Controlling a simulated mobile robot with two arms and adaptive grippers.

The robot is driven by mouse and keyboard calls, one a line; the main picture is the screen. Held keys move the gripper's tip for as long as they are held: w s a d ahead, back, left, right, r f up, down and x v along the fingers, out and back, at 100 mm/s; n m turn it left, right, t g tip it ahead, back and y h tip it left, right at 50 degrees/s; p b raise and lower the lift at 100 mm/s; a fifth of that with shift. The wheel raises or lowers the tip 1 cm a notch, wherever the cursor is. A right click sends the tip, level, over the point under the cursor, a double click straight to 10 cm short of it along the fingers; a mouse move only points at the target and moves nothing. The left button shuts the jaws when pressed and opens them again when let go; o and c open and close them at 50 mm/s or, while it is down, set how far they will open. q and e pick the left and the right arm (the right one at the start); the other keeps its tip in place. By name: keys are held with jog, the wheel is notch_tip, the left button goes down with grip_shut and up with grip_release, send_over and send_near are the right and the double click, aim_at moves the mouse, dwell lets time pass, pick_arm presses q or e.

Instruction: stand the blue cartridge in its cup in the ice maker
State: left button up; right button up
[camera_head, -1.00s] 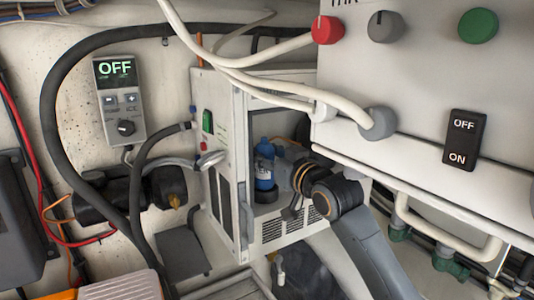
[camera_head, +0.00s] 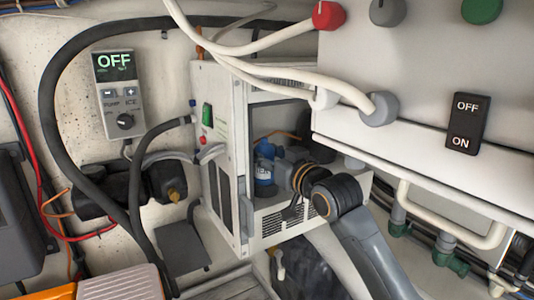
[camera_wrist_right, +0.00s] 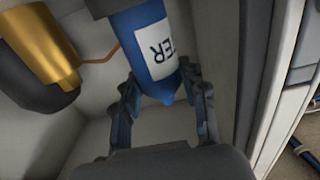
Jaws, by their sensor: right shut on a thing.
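My right gripper (camera_head: 283,160) reaches in from the right and is shut on the cartridge. In the right wrist view, which is upside down, the fingers (camera_wrist_right: 165,105) lie on either side of the cartridge (camera_wrist_right: 145,35) near its domed end. A dark grey piece (camera_wrist_right: 105,6) shows at its other end. My left gripper is not in view.
A white control panel (camera_head: 410,110) with knobs overhangs my right arm. Black and white hoses (camera_head: 50,110) run around the ice maker's left and top. In the right wrist view, a brass and black fitting (camera_wrist_right: 45,45) is beside the cartridge, and the opening's edge (camera_wrist_right: 280,80) is close on the right.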

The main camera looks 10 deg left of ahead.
jog(key=shift+f, duration=0.65)
jog(key=o, duration=1.2)
jog(key=v, duration=1.2)
jog(key=shift+p+v, duration=0.55)
jog(key=shift+v, duration=5.5)
jog(key=shift+r, duration=0.1)
